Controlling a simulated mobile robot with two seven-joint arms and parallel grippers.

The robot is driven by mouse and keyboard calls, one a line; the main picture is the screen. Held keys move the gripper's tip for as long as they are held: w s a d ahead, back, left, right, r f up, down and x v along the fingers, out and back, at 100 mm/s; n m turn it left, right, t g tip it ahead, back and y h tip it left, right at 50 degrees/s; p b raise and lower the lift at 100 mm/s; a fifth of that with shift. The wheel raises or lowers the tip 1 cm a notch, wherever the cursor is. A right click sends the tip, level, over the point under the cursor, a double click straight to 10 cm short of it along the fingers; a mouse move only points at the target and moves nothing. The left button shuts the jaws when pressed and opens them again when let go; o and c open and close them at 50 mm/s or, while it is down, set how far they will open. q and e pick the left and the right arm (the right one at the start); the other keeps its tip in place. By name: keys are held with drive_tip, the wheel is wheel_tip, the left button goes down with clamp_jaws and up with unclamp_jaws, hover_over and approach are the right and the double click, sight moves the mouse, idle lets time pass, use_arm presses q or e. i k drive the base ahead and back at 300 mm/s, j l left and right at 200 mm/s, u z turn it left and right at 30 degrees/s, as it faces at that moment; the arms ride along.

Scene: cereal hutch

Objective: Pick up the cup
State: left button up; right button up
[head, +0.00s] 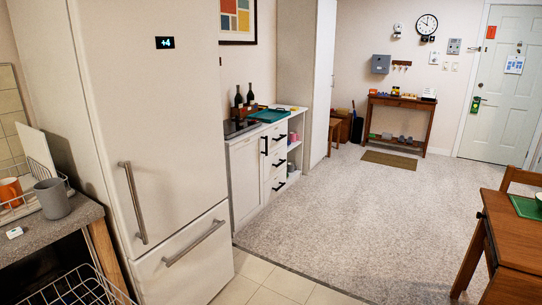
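Several cups are in the head view, and I cannot tell which one the task means. A grey cup (52,199) stands upright on the counter at the left, at the front corner of a wire dish rack. A small pink cup-like item (293,137) is on an open shelf of the white cabinet further back. Neither of my grippers is in view.
A tall fridge (165,110) stands right of the counter (75,222). An open dishwasher rack (75,290) juts out below it. A wooden table (515,235) and chair are at the right. The carpet (350,215) in the middle is clear.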

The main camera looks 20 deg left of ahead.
sight(51, 193)
drive_tip(key=u, duration=1.85)
drive_tip(key=l, duration=0.4)
drive_tip(key=k+l+u, duration=0.1)
drive_tip(key=l, duration=0.3)
drive_tip(key=k+l+u, duration=0.1)
drive_tip(key=l, duration=0.3)
drive_tip(key=k+l, duration=0.1)
drive_tip(key=l, duration=0.3)
drive_tip(key=i+l+u, duration=0.15)
drive_tip(key=l, duration=0.4)
drive_tip(key=l+u, duration=0.1)
drive_tip(key=l, duration=0.45)
drive_tip(key=i, duration=0.05)
